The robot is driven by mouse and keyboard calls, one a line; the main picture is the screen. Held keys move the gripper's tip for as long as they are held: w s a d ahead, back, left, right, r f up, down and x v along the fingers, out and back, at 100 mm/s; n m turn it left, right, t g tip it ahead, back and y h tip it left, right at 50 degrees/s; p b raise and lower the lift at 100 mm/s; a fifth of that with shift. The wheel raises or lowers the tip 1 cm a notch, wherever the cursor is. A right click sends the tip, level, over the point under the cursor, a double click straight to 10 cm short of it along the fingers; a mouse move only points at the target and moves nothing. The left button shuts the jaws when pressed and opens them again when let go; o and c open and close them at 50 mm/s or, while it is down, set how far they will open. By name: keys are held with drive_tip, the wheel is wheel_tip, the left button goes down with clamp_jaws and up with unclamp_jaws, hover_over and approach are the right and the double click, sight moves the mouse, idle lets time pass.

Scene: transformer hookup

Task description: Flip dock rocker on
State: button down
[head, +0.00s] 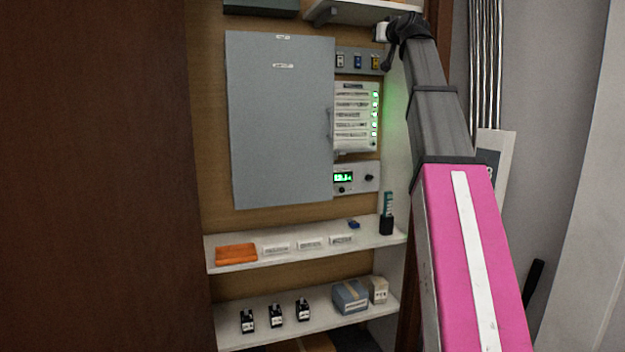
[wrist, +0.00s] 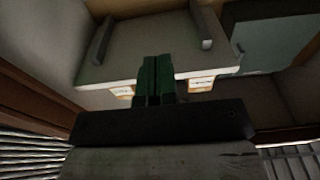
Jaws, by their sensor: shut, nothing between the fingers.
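A grey switch strip (head: 359,62) with three small coloured switches is on the back panel, right of the large grey cabinet door. I cannot read which switch, if any, is the dock rocker. My gripper shows in the wrist view as two green fingers (wrist: 155,80) pressed together, shut and empty. Its tips overlap the front edge of a pale shelf (wrist: 115,68); I cannot tell whether they touch it. In the head view my arm reaches up to the top right, and its dark end is beside the upper shelf (head: 352,11); the fingertips are not clear there.
The middle shelf (head: 235,262) holds an orange tray (head: 236,253); the lower shelf (head: 230,333) holds black bottles and boxes.

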wheel_tip(320, 180, down, 56)
drive_tip(key=w+a+m+g+h, duration=0.2)
drive_tip(key=w+g+h, duration=0.1)
drive_tip(key=g, duration=0.5)
drive_tip(key=s+f+g, duration=0.2)
drive_tip(key=s+f, duration=0.2)
drive_tip(key=f, duration=0.3)
drive_tip(key=s+f+m+g+h, duration=0.1)
drive_tip(key=s+f, duration=0.2)
drive_tip(key=f, duration=0.4)
drive_tip(key=s+f+g, duration=0.2)
drive_tip(key=s+f, duration=0.2)
drive_tip(key=f, duration=0.3)
drive_tip(key=s+f+g+h, duration=0.1)
drive_tip(key=s+f+g, duration=0.4)
drive_tip(key=s+f, duration=1.2)
drive_tip(key=shift+s+a+f+m+h, duration=0.15)
drive_tip(key=shift+s+f+m+h, duration=0.2)
drive_tip(key=shift+f, duration=0.3)
